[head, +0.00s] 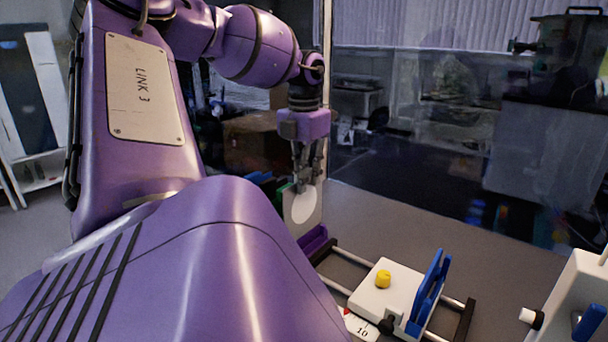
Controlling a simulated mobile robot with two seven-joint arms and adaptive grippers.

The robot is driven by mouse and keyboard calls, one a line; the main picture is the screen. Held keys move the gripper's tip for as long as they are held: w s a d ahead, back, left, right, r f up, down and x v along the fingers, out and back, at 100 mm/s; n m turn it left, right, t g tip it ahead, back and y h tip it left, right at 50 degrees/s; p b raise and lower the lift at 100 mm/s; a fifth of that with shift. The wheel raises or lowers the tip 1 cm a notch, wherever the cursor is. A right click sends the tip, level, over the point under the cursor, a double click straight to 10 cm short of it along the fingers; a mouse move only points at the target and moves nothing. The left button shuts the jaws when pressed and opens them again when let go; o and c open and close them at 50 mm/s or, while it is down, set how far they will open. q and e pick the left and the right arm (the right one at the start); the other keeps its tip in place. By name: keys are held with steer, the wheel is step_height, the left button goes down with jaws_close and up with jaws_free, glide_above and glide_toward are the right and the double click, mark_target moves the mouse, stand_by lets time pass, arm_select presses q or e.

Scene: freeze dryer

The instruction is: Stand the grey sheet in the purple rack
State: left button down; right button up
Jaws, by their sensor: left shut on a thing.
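My left gripper (308,182) hangs pointing down near the middle of the view, with its fingers shut on the top edge of the grey sheet (290,206). The sheet is upright, pale grey, with a white oval on its face. The purple rack (314,240) sits just below the sheet, partly hidden by my own arm. I cannot tell whether the sheet's lower edge is inside the rack or above it. My right gripper is not in view.
A white block with a yellow knob (383,279) and an upright blue plate (430,288) sits on metal rails right of the rack. A white device (577,300) stands at the far right. A glass panel (430,130) rises behind. Grey surface (400,222) between is clear.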

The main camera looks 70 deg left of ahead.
arm_select(q)
steer(key=shift+f, duration=2.75)
stand_by(0.3)
steer(key=c, duration=1.7)
jaws_free()
steer(key=shift+o, duration=0.2)
steer(key=shift+r, duration=3)
